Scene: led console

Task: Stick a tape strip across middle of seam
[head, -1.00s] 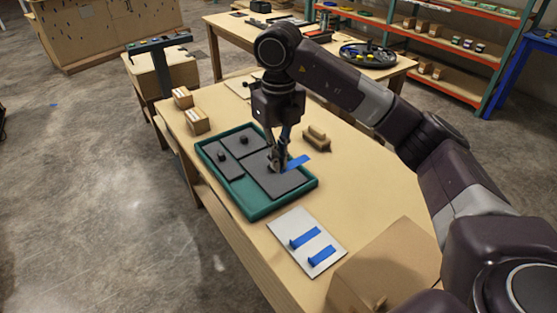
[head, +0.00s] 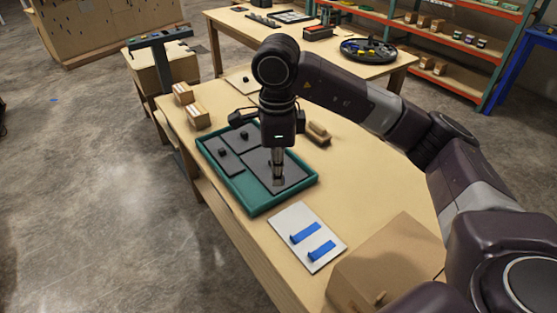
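A green tray (head: 254,207) on the wooden table holds dark panels: one at the left (head: 226,163) and one at the back (head: 240,143), each with a black knob, and a larger one (head: 290,183) at the right. Narrow gaps run between them. My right gripper (head: 277,177) points down over the larger panel. Its fingers look close together, but whether they grip anything is unclear. No blue strip shows at it now. Two blue tape strips (head: 305,233) (head: 321,251) lie on a white card (head: 290,221) in front of the tray. My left gripper is not in view.
A cardboard box (head: 390,265) stands at the table's near right. Two small boxes (head: 182,94) (head: 198,115) sit at the left edge. A wooden block (head: 318,132) lies behind the tray. The table right of the tray is clear.

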